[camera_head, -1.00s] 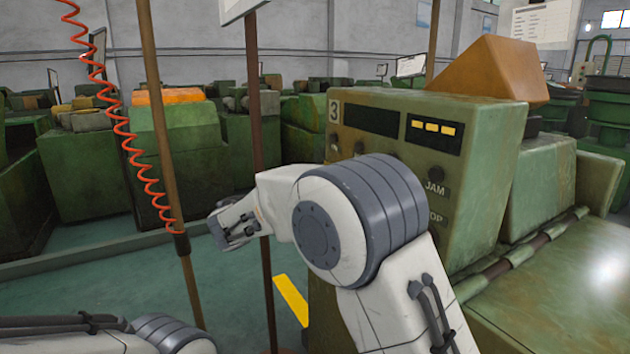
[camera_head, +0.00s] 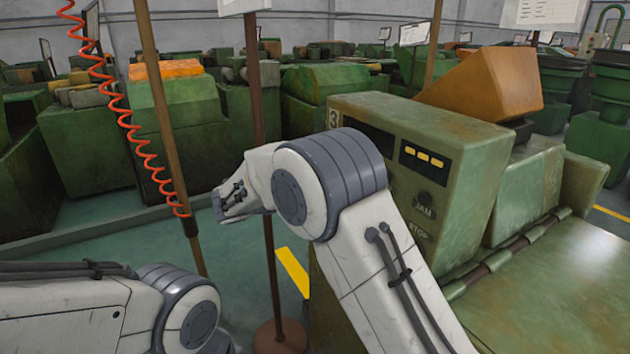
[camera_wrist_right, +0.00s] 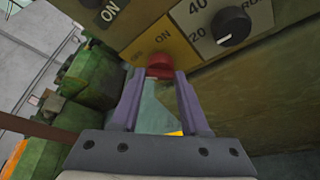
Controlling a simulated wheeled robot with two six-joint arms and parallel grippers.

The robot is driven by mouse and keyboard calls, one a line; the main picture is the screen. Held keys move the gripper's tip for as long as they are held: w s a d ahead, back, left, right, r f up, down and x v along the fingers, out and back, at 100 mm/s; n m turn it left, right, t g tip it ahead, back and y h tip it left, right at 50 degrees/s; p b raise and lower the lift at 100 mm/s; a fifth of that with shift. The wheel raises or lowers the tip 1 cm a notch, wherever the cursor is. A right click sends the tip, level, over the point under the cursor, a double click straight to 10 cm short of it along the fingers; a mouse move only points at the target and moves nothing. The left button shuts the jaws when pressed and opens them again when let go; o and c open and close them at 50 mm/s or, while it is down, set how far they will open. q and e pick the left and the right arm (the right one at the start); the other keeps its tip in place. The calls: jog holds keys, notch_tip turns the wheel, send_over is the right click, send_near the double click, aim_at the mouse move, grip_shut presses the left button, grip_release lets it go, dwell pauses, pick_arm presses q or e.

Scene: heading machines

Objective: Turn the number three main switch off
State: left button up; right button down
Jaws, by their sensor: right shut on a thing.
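The green machine (camera_head: 470,170) marked with a 3 stands right of centre in the head view. In the right wrist view a red switch handle (camera_wrist_right: 160,60) sits at the lower edge of a yellow plate (camera_wrist_right: 168,40) lettered ON. My right gripper (camera_wrist_right: 159,76) has its two fingers on either side of the red handle and is shut on it. The handle's lower part is partly hidden between the fingertips. My left arm shows at the lower left of the head view, but its gripper is out of view.
Brown posts (camera_head: 262,150) and a coiled red hose (camera_head: 125,120) stand left of my right arm. Other green machines fill the background.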

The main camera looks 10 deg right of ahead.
dwell(0.3)
jog(key=shift+c, duration=2)
grip_release()
jog(key=shift+a, duration=0.15)
jog(key=b+v, duration=0.1)
jog(key=v, duration=0.9)
jog(key=shift+s+a, duration=0.1)
jog(key=s+f+m+g+y+p, duration=0.2)
jog(key=s+y, duration=0.4)
jog(key=s, duration=1.1)
jog(key=s+f+m+g+y+p, duration=0.3)
jog(key=s+f+m+g+y, duration=0.2)
jog(key=s, duration=1.3)
jog(key=shift+a+m+g+y, duration=0.45)
jog(key=shift+m+g+y, duration=0.2)
jog(key=shift+y, duration=0.45)
